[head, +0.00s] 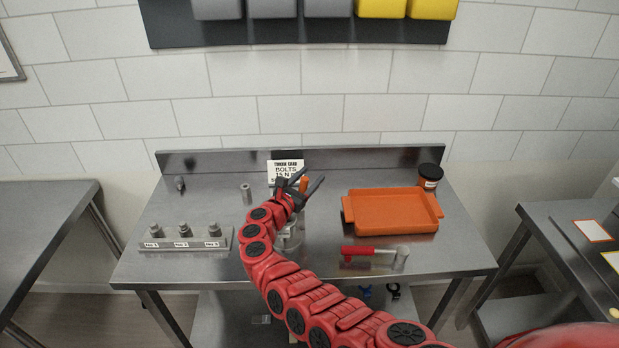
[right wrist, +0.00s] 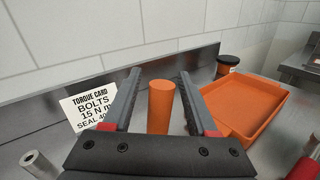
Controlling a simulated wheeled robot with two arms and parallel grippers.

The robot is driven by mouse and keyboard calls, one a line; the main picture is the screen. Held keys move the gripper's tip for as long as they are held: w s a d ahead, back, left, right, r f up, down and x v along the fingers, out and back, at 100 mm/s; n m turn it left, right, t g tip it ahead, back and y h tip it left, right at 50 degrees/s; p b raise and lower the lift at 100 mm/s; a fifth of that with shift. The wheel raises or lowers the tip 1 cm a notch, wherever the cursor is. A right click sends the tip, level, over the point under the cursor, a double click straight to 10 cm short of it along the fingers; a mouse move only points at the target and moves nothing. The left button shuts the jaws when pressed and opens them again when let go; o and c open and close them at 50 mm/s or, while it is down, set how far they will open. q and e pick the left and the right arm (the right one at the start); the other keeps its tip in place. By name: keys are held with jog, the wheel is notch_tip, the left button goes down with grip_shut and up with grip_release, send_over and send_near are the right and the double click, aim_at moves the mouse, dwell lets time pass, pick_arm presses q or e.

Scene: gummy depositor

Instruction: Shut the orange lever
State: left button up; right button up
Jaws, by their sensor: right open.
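The orange lever (head: 304,185) stands up as a short upright cylinder near the back middle of the steel table, mostly hidden behind my right gripper in the head view. In the right wrist view the lever (right wrist: 160,107) shows between the two fingers. My right gripper (head: 314,176) is open, with a finger on each side of the lever. In the right wrist view I see gaps between the lever and both fingers (right wrist: 159,73). A clear and metal round body (head: 289,240) shows partly behind my right arm. My left gripper is not in view.
A torque card (head: 284,167) stands behind the lever. An orange tray (head: 392,212) and a dark-lidded jar (head: 430,176) are to the right. A red-handled tool (head: 372,251) lies in front of the tray. A numbered block (head: 186,240) and a metal sleeve (head: 246,193) are left.

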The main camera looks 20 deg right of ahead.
grip_shut()
dwell(0.3)
dwell(1.2)
